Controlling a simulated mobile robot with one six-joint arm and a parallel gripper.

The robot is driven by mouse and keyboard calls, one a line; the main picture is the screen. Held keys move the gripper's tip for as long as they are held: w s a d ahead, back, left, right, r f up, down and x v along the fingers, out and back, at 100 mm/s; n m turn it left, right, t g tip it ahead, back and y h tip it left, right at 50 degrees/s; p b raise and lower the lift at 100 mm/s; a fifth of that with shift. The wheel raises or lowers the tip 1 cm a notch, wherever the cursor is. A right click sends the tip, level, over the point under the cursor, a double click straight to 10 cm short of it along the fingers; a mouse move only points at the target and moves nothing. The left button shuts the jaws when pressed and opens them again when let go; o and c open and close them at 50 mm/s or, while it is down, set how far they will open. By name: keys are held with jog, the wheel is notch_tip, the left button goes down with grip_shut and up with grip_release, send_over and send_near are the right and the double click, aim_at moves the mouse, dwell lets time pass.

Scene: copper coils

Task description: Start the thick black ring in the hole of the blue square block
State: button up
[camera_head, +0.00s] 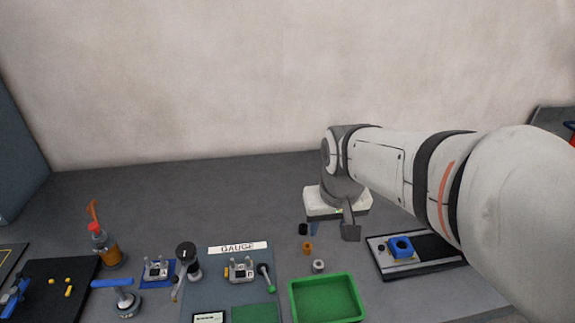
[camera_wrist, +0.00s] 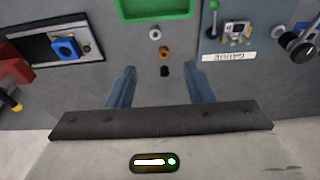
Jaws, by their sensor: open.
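The blue square block (camera_head: 400,247) with a round hole lies on a black and grey tray at the right. It also shows in the wrist view (camera_wrist: 66,48). Nothing is seen in its hole.
A green bin (camera_head: 328,276) is nearer. The tray (camera_head: 440,268) also holds a small black piece (camera_head: 382,248). A gauge station (camera_head: 238,247) lies left.

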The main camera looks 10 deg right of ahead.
jog(key=w+f+g, duration=0.1)
jog(key=w+f, duration=0.5)
jog(key=w, duration=0.7)
jog(key=g, duration=0.1)
send_over(303, 227)
notch_tip(303, 227, down, 10)
jog(key=shift+r+b, duration=0.1)
jog(key=shift+b, duration=0.25)
jog(key=shift+f+b, duration=1.55)
jog(key=shift+f, duration=0.65)
jog(key=shift+f, duration=0.35)
jog(key=shift+f+b, duration=1.3)
jog(key=shift+f, duration=0.15)
